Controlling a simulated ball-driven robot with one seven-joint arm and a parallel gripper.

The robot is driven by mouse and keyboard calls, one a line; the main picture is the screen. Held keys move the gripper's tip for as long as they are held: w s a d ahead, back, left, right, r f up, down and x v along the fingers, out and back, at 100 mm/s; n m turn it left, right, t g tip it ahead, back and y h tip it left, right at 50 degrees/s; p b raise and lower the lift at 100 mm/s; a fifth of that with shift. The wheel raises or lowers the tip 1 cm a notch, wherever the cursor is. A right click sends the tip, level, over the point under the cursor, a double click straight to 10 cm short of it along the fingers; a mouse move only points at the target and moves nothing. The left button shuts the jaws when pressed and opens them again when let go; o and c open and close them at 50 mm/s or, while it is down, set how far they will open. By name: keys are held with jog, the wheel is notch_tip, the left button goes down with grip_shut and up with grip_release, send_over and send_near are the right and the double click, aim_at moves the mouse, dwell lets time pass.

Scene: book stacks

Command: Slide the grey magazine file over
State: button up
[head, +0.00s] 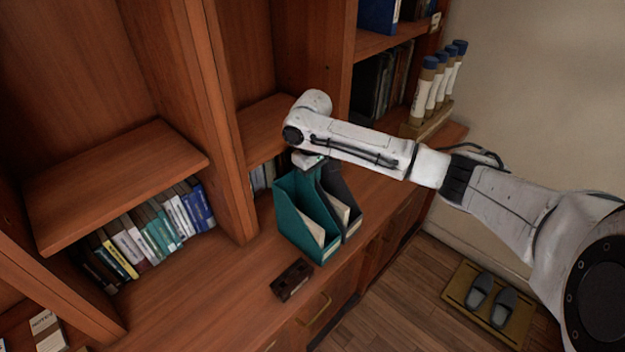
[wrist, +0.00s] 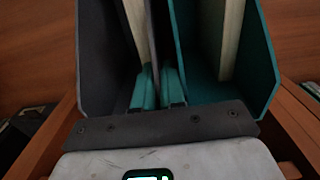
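The grey magazine file (head: 352,222) stands upright on the wooden counter, close against the right side of a teal magazine file (head: 287,215). Both hold pale papers. In the wrist view the grey file (wrist: 103,65) is on the left and the teal file (wrist: 262,70) on the right. My gripper (wrist: 158,82) is over the back of the two files, with its teal fingertips close together near where their side walls meet. Whether a wall lies between the fingertips is unclear. In the head view my wrist hides part of the files' upper back.
A dark brown block (head: 292,280) lies on the counter in front of the teal file. White rolls (head: 437,85) stand in a wooden holder (head: 428,122) at the right end. Shelved books (head: 150,235) are at left. Open counter (head: 385,190) lies right of the grey file.

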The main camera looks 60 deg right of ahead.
jog(key=o, duration=0.5)
notch_tip(320, 180, up, 11)
jog(key=shift+f+b, duration=0.1)
jog(key=shift+b, duration=0.6)
dwell(0.4)
